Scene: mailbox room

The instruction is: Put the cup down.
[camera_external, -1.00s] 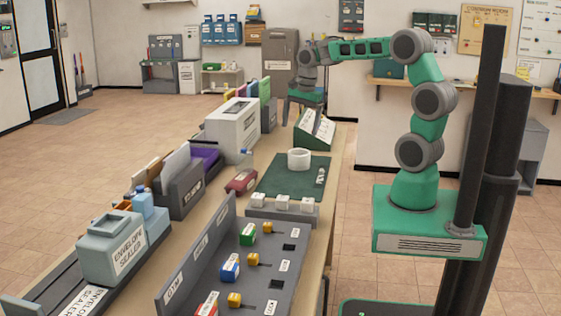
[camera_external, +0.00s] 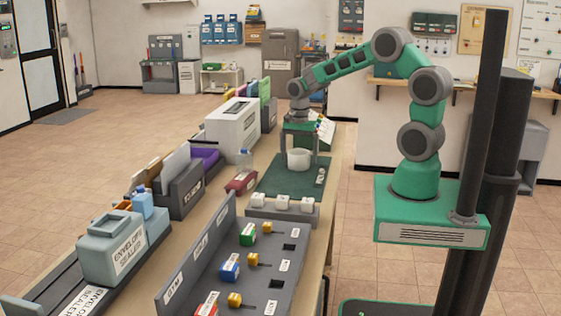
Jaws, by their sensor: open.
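The white cup (camera_external: 299,160) stands upright on the dark green mat (camera_external: 285,182) on the long table. My gripper (camera_external: 299,154) points down over the cup and is open. One finger shows to the left of the cup and the other to its right. I cannot tell whether either finger touches the cup's wall.
A white box-shaped machine (camera_external: 233,126) and a dark red item (camera_external: 241,181) stand left of the mat. Several small white blocks on a grey strip (camera_external: 282,214) lie in front of it. A green sloped panel (camera_external: 323,132) stands just behind my gripper. The mat's front part is mostly clear.

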